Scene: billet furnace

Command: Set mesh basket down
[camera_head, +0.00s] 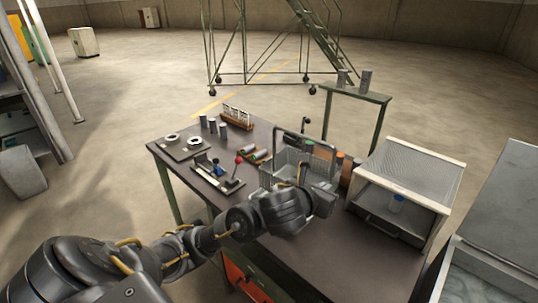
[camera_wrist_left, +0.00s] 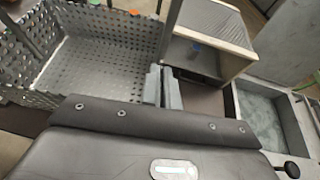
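The grey mesh basket (camera_head: 284,167) is over the middle of the workbench (camera_head: 335,245), with its handle standing up. It looks roughly level; I cannot tell whether its bottom touches the bench. My left gripper (camera_head: 322,201) is at the basket's near right side. In the left wrist view the basket (camera_wrist_left: 95,62) fills the upper left and looks empty. The left fingers (camera_wrist_left: 162,86) are close together at its right edge, by an upright grey bar of the handle (camera_wrist_left: 174,28), and appear shut on it. My right gripper is in neither view.
A box furnace (camera_head: 415,180) with a mesh top stands right of the basket, with a small blue-white item inside. A tool tray (camera_head: 218,186), grey cylinders (camera_head: 212,125) and a wooden rack (camera_head: 238,118) occupy the left. The near bench is clear. A grey tank (camera_head: 490,265) stands at right.

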